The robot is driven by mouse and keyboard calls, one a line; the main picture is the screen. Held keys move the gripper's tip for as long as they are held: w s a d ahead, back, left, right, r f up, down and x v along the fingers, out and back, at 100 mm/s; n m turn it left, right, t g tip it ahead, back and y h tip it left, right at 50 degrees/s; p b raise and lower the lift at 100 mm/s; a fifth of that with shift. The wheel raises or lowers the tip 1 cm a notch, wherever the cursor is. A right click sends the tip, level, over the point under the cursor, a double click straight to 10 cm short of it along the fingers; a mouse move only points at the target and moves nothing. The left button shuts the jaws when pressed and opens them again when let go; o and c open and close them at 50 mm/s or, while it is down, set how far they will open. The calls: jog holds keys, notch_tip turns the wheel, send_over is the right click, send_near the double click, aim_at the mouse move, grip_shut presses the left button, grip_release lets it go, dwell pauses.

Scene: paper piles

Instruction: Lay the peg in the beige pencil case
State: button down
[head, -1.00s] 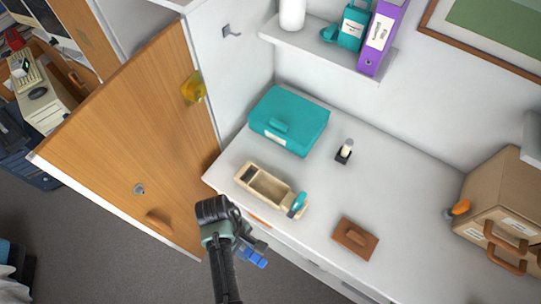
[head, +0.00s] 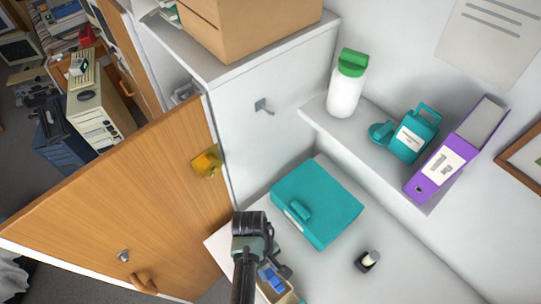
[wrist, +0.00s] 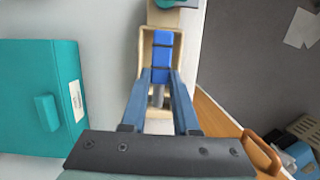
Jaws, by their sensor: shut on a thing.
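The beige pencil case (wrist: 146,48) lies open on the white counter under my gripper. In the head view only a corner of the case (head: 289,297) shows at the bottom edge, partly behind my arm. My gripper (wrist: 161,76) is shut on the bright blue peg (wrist: 162,52), which lines up lengthwise with the case in the wrist view. A grey cylindrical part shows between the fingers. The peg also shows in the head view (head: 270,277). It appears over the case opening; I cannot tell its height or whether it touches the case.
A teal case (head: 318,205) lies left of the pencil case in the wrist view. A small dark holder with a white top (head: 368,261) stands on the counter. An open wooden door (head: 130,210) is at left. A shelf above holds a bottle (head: 346,85) and purple binder (head: 455,150).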

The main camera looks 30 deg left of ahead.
jog(key=shift+s+r, duration=0.1)
jog(key=shift+s, duration=0.05)
notch_tip(320, 180, down, 6)
jog(key=b, duration=0.4)
dwell(0.4)
jog(key=c, duration=0.6)
grip_release()
